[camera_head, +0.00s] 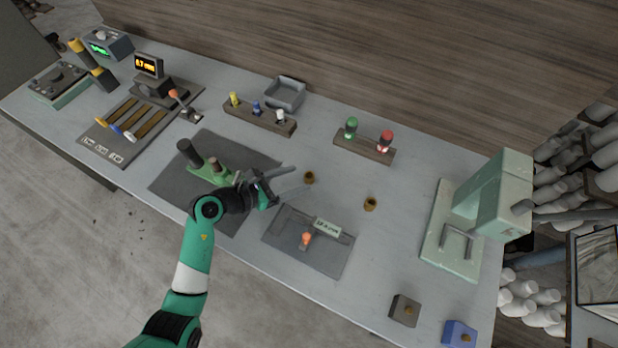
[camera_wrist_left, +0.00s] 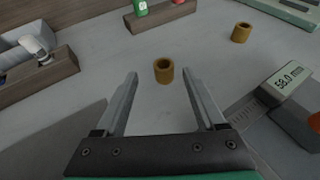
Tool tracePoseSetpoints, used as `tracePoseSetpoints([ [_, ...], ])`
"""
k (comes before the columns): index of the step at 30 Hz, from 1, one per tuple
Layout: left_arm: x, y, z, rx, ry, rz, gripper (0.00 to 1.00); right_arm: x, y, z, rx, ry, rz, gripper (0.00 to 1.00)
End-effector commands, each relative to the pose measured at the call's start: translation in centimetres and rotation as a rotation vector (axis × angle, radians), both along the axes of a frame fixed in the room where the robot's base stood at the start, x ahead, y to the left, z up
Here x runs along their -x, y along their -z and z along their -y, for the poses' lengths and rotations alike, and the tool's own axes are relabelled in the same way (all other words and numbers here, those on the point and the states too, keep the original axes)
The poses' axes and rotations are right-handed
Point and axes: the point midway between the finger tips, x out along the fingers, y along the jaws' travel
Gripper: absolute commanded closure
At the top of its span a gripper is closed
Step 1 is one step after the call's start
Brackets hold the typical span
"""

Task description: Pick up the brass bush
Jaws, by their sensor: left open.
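Two small hollow brass bushes stand upright on the grey bench. The nearer brass bush (camera_head: 309,177) is just beyond my left gripper (camera_head: 302,179). In the left wrist view this bush (camera_wrist_left: 164,71) shows in the gap between the open fingertips (camera_wrist_left: 161,75). I cannot tell whether the fingers are level with it; they do not visibly touch it. The other brass bush (camera_head: 370,204) stands farther right, and also shows in the wrist view (camera_wrist_left: 241,32). My left gripper is open and empty. My right gripper is not in view.
A caliper with a display (camera_head: 327,226) lies on a dark mat just right of the gripper. A green fixture (camera_head: 213,168) stands on another mat to the left. Racks of coloured pieces (camera_head: 364,147) are behind; a pale green press (camera_head: 490,195) is at right.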

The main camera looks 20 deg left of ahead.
Motion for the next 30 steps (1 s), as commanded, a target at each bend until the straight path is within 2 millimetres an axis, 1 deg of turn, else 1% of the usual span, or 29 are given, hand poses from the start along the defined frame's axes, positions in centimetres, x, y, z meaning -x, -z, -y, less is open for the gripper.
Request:
tracePoseSetpoints([
  [3, -1.3, 1.0, 1.4, -0.001, 0.005, 0.001, 0.28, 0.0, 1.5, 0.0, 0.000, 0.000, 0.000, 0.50],
  [7, -3.0, 1.7, 2.5, -0.001, 0.004, 0.002, 0.28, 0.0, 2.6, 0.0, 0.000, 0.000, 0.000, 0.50],
  [10, -3.6, 1.8, 2.8, 0.000, 0.002, 0.000, 0.28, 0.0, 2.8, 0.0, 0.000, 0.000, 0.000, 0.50],
  [16, -3.7, 1.6, 2.8, 0.000, 0.001, 0.001, 0.28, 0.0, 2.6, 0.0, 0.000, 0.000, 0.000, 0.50],
  [28, -3.6, 1.6, 2.8, 0.000, 0.001, 0.000, 1.00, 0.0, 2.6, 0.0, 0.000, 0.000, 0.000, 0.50],
  [30, -3.6, 1.6, 2.8, 0.000, 0.001, 0.000, 1.00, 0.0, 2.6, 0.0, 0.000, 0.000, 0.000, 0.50],
])
